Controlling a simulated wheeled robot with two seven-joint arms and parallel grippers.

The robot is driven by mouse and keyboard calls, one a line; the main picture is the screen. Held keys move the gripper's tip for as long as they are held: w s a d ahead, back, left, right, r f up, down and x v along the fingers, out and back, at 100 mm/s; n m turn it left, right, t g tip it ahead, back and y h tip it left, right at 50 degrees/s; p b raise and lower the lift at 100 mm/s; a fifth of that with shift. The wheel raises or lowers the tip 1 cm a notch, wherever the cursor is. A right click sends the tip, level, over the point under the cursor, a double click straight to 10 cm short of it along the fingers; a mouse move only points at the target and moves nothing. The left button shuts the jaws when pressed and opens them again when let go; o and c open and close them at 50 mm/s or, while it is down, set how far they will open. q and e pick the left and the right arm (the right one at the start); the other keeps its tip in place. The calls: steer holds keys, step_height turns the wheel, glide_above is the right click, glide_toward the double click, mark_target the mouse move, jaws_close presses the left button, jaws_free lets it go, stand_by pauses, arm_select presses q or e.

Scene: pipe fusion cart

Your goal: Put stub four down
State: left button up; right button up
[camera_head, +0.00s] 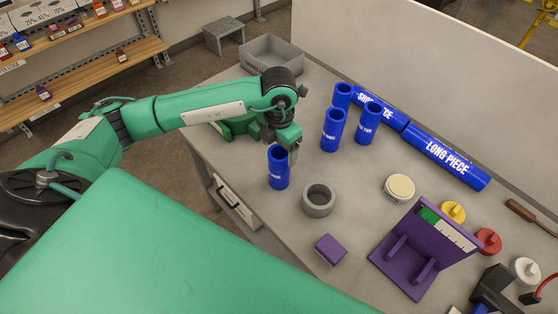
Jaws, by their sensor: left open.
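A blue stub (278,170) stands upright on the grey cart top, near its left edge; its lettering is too small to read, so I cannot confirm its number. My left gripper (289,146) is open at the top of this stub, with a finger by its right rim. The other finger is hard to make out. Three more blue stubs stand upright farther back: one in front (332,130), one to the right (367,125) and one behind (342,96). My right gripper is out of view.
Blue pipes marked SHORT PIECE (384,109) and LONG PIECE (446,157) lie along the back. A grey ring (318,200), purple block (330,249), purple stand (408,284) and cream disc (399,187) stand to the right. A grey bin (258,63) is behind my arm.

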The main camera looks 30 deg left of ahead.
arm_select(q)
step_height(320, 180, up, 6)
steer(key=shift+r+b, duration=0.1)
steer(key=shift+b, duration=0.85)
steer(key=shift+r, duration=0.15)
